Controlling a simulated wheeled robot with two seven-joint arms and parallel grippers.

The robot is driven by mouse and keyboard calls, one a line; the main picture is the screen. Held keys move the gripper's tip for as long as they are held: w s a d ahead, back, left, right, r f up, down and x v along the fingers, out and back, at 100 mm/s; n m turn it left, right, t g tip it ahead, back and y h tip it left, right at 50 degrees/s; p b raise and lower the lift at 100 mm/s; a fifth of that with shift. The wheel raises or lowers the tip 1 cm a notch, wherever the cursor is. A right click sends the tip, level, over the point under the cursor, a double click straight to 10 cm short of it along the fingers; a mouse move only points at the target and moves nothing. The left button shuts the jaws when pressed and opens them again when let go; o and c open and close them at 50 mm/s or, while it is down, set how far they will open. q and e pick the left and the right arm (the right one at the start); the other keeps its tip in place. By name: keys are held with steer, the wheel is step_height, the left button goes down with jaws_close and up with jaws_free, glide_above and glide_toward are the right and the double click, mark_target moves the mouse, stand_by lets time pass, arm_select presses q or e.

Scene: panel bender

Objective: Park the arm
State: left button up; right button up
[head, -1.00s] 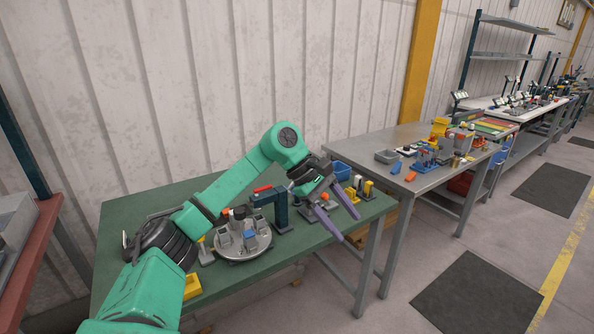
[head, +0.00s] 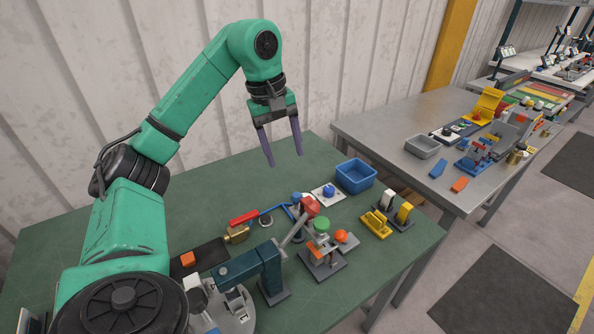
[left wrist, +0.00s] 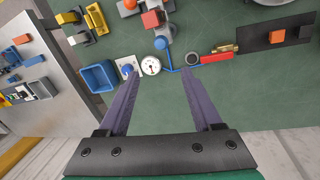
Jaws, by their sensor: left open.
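My left arm comes in from the left in the head view, green, raised above the green table (head: 135,218). My left gripper (head: 285,160) hangs from its wrist with two purple fingers pointing down, open and empty, in front of the wall and above the table's back edge. In the left wrist view the open fingers (left wrist: 155,72) stand apart over the table, with a round white gauge (left wrist: 150,66) and a blue bent handle (left wrist: 170,67) seen between their tips. The fingers appear to hold nothing. My right gripper is not in view.
A blue bin (head: 356,176), a red-handled tool (head: 243,218), a teal post device (head: 258,268) and yellow fixtures (head: 378,222) stand on the green table. A grey metal table (head: 375,140) with several parts adjoins it at right. The table's back left is clear.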

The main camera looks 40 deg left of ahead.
mark_target(295, 193)
arm_select(q)
steer(key=f, duration=0.3)
steer(key=d+f+b, duration=0.1)
steer(key=f, duration=0.2)
steer(key=d+f+b, duration=0.1)
steer(key=f, duration=0.2)
steer(key=shift+d+f, duration=0.1)
steer(key=f, duration=0.1)
steer(key=w+f, duration=0.1)
steer(key=f, duration=0.1)
steer(key=shift+f, duration=0.1)
steer(key=shift+d+f, duration=0.1)
steer(key=shift+f, duration=0.2)
steer(key=shift+s+d, duration=0.1)
steer(key=shift+d, duration=0.05)
steer(key=shift+f, duration=0.1)
steer(key=c, duration=0.9)
jaws_close()
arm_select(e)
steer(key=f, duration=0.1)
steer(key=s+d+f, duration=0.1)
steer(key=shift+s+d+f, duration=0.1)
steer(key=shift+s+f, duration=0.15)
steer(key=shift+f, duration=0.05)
